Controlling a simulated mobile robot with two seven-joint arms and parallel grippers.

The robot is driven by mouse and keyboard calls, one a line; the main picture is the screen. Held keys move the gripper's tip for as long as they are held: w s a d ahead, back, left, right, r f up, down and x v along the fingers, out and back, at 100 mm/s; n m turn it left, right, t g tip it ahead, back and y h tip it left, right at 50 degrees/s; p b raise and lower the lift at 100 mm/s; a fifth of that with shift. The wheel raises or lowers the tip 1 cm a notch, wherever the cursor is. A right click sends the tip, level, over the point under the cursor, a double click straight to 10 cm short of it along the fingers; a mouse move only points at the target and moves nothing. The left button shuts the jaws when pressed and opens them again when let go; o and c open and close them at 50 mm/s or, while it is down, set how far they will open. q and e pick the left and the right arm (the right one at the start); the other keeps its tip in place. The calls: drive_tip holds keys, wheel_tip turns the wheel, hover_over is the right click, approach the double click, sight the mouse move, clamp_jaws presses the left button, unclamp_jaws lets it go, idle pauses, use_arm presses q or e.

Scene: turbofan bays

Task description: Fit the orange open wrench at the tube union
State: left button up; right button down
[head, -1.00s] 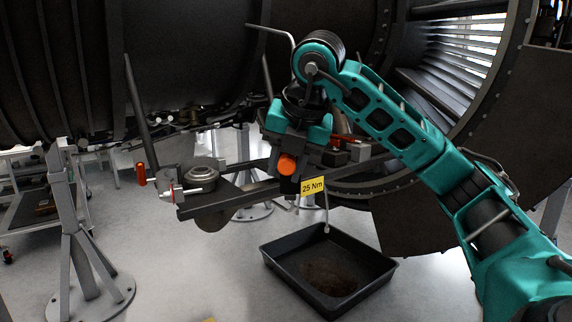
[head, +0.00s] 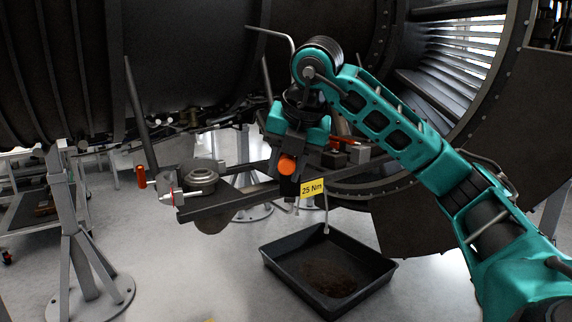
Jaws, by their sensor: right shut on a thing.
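My right gripper (head: 292,150) hangs fingers down from the teal arm, in front of the dark beam under the engine. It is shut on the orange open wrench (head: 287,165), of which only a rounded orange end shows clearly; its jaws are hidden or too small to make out. A yellow 25 Nm tag (head: 312,188) hangs just right of and below the gripper. I cannot pick out the tube union with certainty; the gripper hides that spot. Whether the wrench touches anything cannot be told. My left gripper is not in view.
A black drip tray (head: 279,266) stands on the floor below. A dark beam (head: 228,202) carries a round metal part (head: 201,177) at its left end, with a red-orange handle (head: 141,177) beside it. A grey stand (head: 75,235) is at left. Engine casing (head: 180,70) fills the top.

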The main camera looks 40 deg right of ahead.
drive_tip(key=shift+w+d, duration=0.1)
drive_tip(key=shift+d, duration=0.05)
drive_tip(key=c, duration=0.7)
unclamp_jaws()
drive_tip(key=p+v, duration=0.1)
drive_tip(key=v, duration=0.4)
drive_tip(key=shift+r+p, duration=0.3)
drive_tip(key=p+v, duration=0.3)
drive_tip(key=v, duration=0.4)
drive_tip(key=shift+r, duration=0.1)
